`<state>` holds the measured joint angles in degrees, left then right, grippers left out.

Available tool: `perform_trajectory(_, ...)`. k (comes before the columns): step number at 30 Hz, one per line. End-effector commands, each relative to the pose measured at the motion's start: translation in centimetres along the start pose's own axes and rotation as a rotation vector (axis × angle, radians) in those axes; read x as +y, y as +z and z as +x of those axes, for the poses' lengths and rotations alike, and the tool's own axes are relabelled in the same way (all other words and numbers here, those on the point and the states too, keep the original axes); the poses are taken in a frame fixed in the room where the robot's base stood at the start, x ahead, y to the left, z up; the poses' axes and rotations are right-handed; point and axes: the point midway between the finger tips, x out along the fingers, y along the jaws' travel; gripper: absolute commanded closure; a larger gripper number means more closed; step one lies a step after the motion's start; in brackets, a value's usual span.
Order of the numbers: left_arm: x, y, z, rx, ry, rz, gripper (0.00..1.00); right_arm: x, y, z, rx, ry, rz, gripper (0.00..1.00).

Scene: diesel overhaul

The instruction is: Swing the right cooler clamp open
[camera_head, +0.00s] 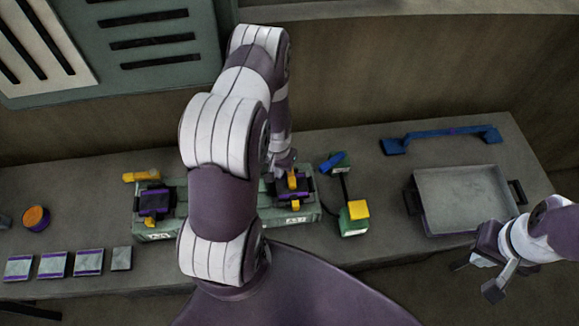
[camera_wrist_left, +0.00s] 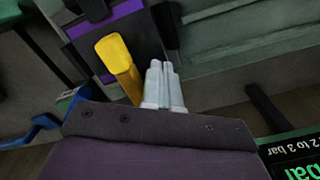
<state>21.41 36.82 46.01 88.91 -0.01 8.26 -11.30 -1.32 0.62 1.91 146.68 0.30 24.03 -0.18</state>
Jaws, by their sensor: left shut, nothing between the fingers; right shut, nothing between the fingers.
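The green cooler (camera_head: 157,234) lies along the bench, partly hidden behind my left arm. The right cooler clamp (camera_head: 303,187), black and purple with a yellow lever (camera_head: 292,180), sits near its right end. My left gripper (camera_head: 284,160) is just behind this clamp. In the left wrist view the pale fingers (camera_wrist_left: 163,85) are shut and empty, beside the yellow lever (camera_wrist_left: 120,65); I cannot tell whether they touch it. The left clamp (camera_head: 155,203) has its yellow lever (camera_head: 141,176) lying out to the left.
A green block with a yellow top (camera_head: 358,210) and a blue-handled part (camera_head: 334,163) stand right of the cooler. A grey tray (camera_head: 463,174) and blue bar (camera_head: 440,136) are further right. Several small plates (camera_head: 53,265) and an orange-topped cup (camera_head: 36,218) are left.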

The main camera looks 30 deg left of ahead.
Motion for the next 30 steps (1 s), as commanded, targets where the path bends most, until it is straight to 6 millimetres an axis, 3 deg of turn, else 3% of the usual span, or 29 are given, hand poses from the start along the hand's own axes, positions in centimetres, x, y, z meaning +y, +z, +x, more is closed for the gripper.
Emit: perform_trajectory(30,1.1,-0.6,-0.4,0.001,0.0,0.001,1.0,0.0,0.0,-0.2,0.0,0.0,0.0,1.0)
